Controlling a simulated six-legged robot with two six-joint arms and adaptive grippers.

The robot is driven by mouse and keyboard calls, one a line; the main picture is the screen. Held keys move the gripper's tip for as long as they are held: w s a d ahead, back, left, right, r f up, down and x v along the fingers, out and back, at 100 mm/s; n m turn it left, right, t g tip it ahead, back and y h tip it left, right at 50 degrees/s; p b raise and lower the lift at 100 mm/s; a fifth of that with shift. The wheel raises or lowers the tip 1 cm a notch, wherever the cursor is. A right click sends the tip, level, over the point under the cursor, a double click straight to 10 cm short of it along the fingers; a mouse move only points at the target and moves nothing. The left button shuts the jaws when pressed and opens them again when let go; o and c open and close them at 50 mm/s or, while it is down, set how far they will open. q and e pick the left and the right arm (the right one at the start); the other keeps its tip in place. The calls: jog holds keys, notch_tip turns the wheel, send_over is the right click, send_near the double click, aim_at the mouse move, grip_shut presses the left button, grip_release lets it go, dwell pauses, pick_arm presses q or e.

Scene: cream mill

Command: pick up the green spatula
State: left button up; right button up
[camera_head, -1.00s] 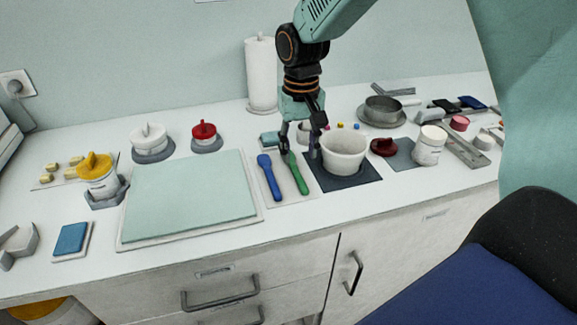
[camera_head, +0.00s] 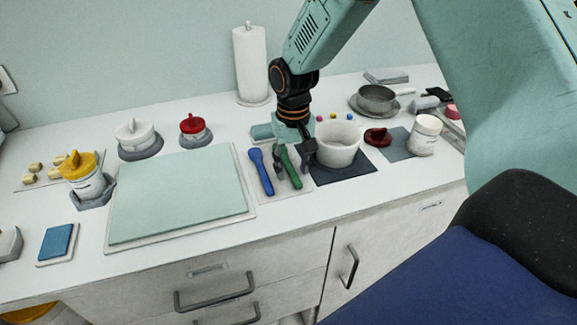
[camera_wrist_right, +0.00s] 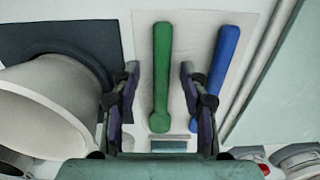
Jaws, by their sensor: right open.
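The green spatula (camera_head: 290,168) lies on a light mat on the counter, beside the blue spatula (camera_head: 262,172). My right gripper (camera_head: 292,170) is open above the green spatula and hides part of it. In the right wrist view, the green spatula (camera_wrist_right: 161,75) lies between the two open fingers of my right gripper (camera_wrist_right: 158,80), with a gap on both sides. The blue spatula (camera_wrist_right: 222,75) shows just outside one finger there. My left gripper is not in view.
A white bowl (camera_head: 337,146) on a dark mat (camera_head: 345,173) stands close on the right of my right gripper. A pale green board (camera_head: 180,198) lies to the left. A paper roll (camera_head: 250,65) stands behind. A red lidded jar (camera_head: 193,128) stands behind the board.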

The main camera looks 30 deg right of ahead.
jog(key=shift+s+a+r, duration=0.25)
jog(key=shift+r, duration=0.05)
jog(key=shift+c, duration=1)
jog(key=shift+w+d+f, duration=0.25)
jog(key=shift+w+f, duration=0.05)
jog(key=c, duration=0.4)
jog(key=shift+s+a+r, duration=0.15)
grip_shut()
jog(key=shift+s+r, duration=0.1)
